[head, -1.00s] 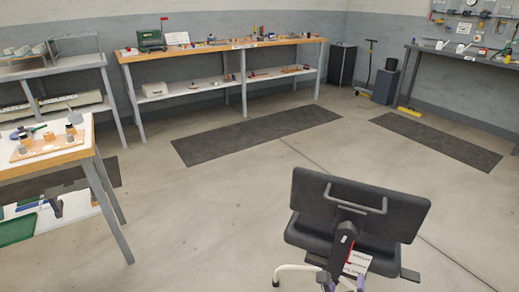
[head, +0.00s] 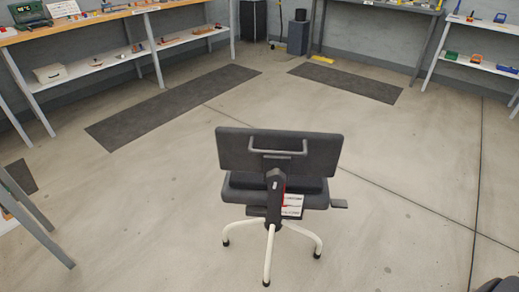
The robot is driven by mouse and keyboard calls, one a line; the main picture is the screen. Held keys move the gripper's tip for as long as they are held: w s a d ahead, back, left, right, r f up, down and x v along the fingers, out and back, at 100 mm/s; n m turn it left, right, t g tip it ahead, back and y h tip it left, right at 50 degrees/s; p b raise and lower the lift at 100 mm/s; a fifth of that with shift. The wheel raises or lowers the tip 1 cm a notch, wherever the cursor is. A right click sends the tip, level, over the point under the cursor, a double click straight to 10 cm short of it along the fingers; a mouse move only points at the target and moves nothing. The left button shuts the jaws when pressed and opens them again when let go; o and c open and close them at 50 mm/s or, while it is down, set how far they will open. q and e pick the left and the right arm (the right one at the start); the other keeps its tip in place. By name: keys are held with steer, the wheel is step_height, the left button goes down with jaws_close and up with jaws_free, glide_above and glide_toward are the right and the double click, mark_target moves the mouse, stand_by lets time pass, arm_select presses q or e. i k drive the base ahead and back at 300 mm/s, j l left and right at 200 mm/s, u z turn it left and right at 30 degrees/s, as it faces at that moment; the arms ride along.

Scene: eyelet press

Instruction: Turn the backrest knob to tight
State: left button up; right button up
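An office chair stands on the open floor in the middle of the head view, its back towards me. Its black backrest (head: 232,152) is upright and has a grey bar handle (head: 278,154) across its rear. A dark upright support (head: 274,190) runs down from the backrest, with red edging and a white-and-red label (head: 292,205) beside it. I cannot make out the backrest knob or its setting at this size. Neither of my grippers is in view.
A wooden-topped bench (head: 95,20) and shelves (head: 478,62) stand behind. Flat dark mats (head: 175,108) lie on the floor. A table leg (head: 40,230) is at left.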

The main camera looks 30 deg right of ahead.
mark_target(275, 178)
steer(key=j+z, duration=1.1)
steer(key=i+l, duration=0.05)
steer(key=l, duration=0.05)
